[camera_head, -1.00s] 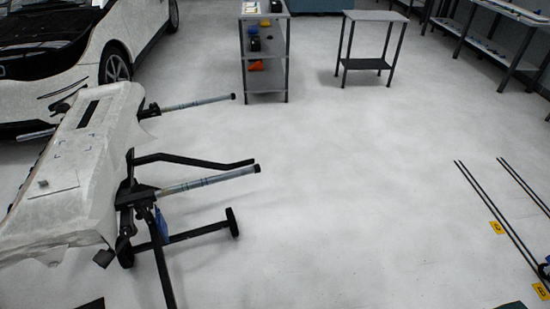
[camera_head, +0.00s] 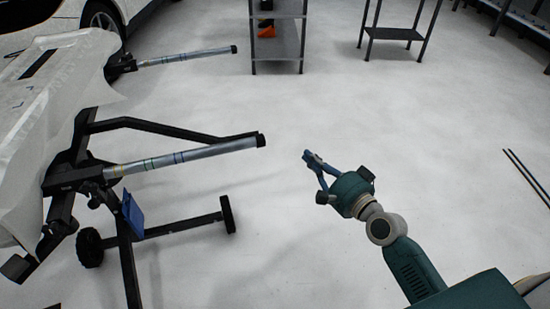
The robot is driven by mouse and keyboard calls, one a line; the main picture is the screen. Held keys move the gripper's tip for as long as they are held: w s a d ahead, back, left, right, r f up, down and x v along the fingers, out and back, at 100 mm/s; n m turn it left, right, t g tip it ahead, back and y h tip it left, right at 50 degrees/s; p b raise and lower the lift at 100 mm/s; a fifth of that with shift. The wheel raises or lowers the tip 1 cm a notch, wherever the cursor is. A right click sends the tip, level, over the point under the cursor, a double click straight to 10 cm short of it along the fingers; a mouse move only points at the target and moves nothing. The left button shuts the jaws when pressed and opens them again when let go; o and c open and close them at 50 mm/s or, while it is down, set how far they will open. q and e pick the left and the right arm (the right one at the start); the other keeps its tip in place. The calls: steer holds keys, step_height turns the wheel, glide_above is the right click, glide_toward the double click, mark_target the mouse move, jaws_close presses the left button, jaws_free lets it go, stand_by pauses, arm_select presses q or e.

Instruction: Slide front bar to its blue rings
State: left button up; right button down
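The front bar (camera_head: 215,149) is a grey tube with a black end cap, sticking out to the right from a black wheeled stand. Coloured rings run along it: yellowish and green ones near the bracket (camera_head: 75,178), blue rings (camera_head: 178,157) about midway along the exposed tube. A second, similar bar (camera_head: 185,57) lies farther back. My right gripper (camera_head: 308,158) has blue fingers and is in the air to the right of the front bar's capped end, apart from it. Its fingers are seen edge-on, so their opening is unclear. My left gripper is out of view.
A white wrapped panel (camera_head: 45,95) covers the stand at left. The stand's lower leg and wheel (camera_head: 228,214) reach out below the front bar. A shelf (camera_head: 278,40) and a small table (camera_head: 395,34) stand at the back. The middle floor is clear.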

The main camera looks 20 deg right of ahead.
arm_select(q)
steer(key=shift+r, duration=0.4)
arm_select(e)
steer(key=w+a+r, duration=0.2)
steer(key=w+a, duration=0.5)
steer(key=w, duration=0.2)
steer(key=shift+w+a+r+t+y, duration=0.2)
steer(key=shift+t+y, duration=0.1)
steer(key=shift+y, duration=0.1)
steer(key=shift+w, duration=0.1)
